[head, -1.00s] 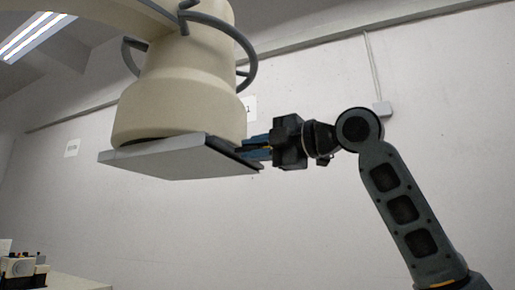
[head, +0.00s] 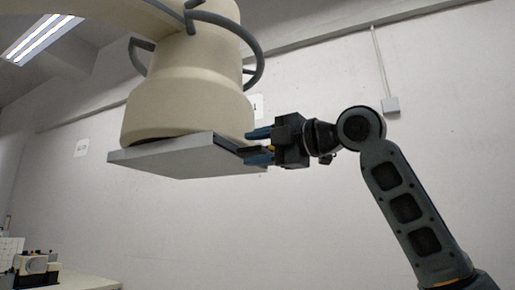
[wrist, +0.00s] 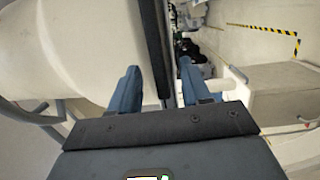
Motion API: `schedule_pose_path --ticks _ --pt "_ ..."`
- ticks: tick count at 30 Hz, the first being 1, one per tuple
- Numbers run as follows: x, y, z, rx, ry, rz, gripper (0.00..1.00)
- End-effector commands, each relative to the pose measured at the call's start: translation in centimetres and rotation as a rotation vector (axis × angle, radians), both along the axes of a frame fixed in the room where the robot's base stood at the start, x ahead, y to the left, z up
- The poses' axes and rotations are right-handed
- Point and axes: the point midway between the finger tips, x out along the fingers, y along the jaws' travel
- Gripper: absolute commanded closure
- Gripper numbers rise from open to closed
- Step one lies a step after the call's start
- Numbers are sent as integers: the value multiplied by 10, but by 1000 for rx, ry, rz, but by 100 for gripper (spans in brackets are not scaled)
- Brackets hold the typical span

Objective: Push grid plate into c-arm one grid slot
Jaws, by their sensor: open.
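A flat light-grey slab (head: 180,160) sits under the cream C-arm head (head: 180,95); I cannot tell whether it is the grid plate or the slot's housing. A dark strip (head: 228,146) runs along its right edge. My gripper (head: 250,146) is at that right side, its blue fingers apart, one above the other. In the wrist view, my gripper (wrist: 159,78) has its two blue fingers on either side of a long dark bar (wrist: 154,45), with gaps visible. Contact cannot be told.
Grey curved handles (head: 257,60) ring the C-arm head close above my gripper. A table (head: 85,283) with equipment (head: 36,268) stands low at left. A pale box-like cart (wrist: 270,95) is at right in the wrist view. The wall side is open.

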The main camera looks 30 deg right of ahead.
Motion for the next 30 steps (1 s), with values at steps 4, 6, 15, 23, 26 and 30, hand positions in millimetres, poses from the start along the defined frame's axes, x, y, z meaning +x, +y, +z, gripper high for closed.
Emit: schedule_pose_path --ticks 4,6,15,23,26,30 --pt "-1 -1 -2 0 3 -1 53" --pt "-6 -4 -2 0 1 -2 53" --pt "-47 -25 -4 -1 0 -2 53" --pt "-68 -36 -4 -1 0 0 53" --pt "-70 -36 -3 0 0 0 53" --pt "-69 -36 -3 0 0 0 53"
